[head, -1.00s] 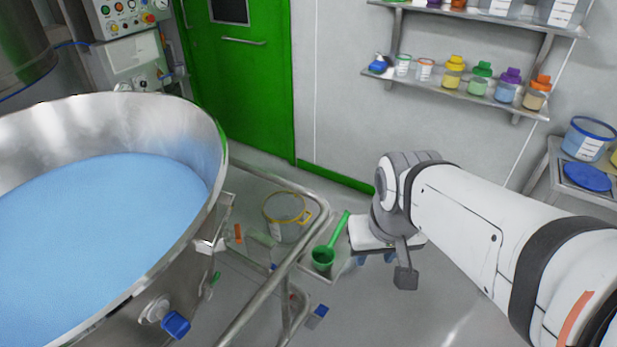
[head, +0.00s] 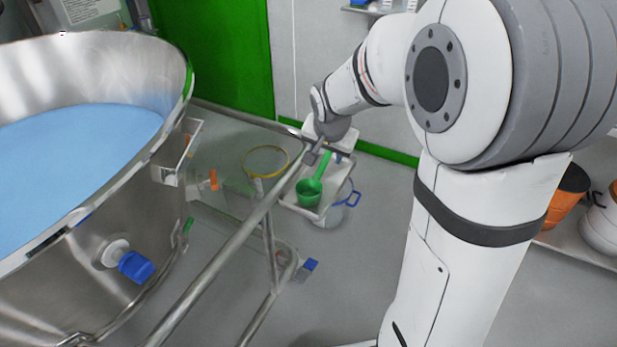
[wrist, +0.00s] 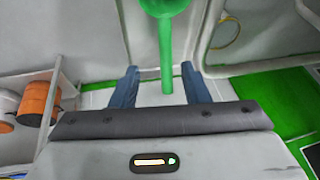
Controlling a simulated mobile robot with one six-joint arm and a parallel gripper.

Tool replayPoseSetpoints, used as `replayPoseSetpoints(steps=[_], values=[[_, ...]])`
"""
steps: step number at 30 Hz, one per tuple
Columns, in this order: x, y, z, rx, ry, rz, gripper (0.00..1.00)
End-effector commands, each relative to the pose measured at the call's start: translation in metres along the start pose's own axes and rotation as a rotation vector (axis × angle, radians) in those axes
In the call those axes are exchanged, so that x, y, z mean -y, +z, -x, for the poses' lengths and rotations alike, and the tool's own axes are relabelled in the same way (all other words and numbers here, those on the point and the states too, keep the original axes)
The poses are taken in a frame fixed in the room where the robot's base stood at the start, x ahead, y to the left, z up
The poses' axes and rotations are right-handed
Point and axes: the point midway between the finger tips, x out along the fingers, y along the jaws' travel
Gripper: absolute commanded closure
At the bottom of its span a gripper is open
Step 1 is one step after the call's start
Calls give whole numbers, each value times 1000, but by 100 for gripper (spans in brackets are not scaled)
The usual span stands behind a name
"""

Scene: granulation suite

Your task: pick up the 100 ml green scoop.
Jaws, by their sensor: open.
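The green scoop (head: 308,193) lies on a small metal tray (head: 301,210) beside the rail, its cup toward the front and its handle running back toward my gripper (head: 335,157). In the wrist view, the scoop's handle (wrist: 166,55) shows between the two blue fingers of my gripper (wrist: 160,87). The fingers are open, with a gap on both sides of the handle. The cup is cut off by the top edge there. In the head view my wrist partly hides the fingers and the handle's end.
A large steel bowl of blue material (head: 75,150) stands at left. A metal rail (head: 232,245) runs close along the tray's left side. A clear container with a blue rim (head: 340,208) is by the tray's right side. Orange containers (head: 566,197) stand at far right.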

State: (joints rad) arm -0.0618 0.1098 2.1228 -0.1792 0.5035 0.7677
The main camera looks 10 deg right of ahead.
Motion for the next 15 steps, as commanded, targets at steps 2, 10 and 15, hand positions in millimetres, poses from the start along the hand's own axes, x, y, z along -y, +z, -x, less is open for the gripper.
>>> replayPoseSetpoints(steps=[2,10,15], values=[[3,-2,-15,-5,-3,-16,58],[5,-3,-44,-6,-4,-23,58],[8,-3,-70,-6,-4,-22,58]])
